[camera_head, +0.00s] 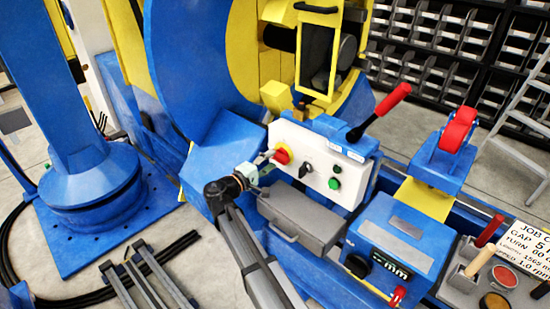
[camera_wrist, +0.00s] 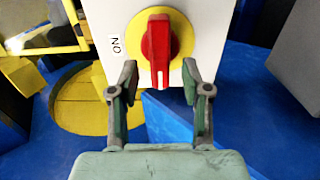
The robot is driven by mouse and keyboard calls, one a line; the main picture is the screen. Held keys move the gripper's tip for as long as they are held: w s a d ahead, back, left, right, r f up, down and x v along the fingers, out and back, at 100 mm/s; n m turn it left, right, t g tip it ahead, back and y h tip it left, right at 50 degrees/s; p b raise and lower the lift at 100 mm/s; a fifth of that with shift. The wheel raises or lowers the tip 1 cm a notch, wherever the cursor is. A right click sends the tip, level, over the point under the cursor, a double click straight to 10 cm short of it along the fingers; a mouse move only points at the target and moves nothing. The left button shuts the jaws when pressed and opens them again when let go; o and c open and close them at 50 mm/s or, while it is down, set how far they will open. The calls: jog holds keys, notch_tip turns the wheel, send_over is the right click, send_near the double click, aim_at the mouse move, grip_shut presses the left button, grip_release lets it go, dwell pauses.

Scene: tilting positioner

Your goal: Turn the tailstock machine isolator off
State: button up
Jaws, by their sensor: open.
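The isolator is a red rotary handle (camera_wrist: 160,48) on a yellow round plate (camera_wrist: 181,38), on the white panel box (camera_wrist: 207,20). In the wrist view its handle stands upright with a white mark at its lower end, and the label "ON" is to its left. In the head view the red isolator (camera_head: 282,156) is at the panel's left end. In the head view my gripper (camera_head: 262,160) is close to the isolator.
A grey box (camera_head: 300,218) sits just below the panel. A red-handled lever (camera_head: 392,99) rises behind the panel's right end.

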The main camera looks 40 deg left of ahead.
jog(key=s, duration=0.8)
jog(key=shift+s+a, duration=0.2)
jog(key=shift+a, duration=0.1)
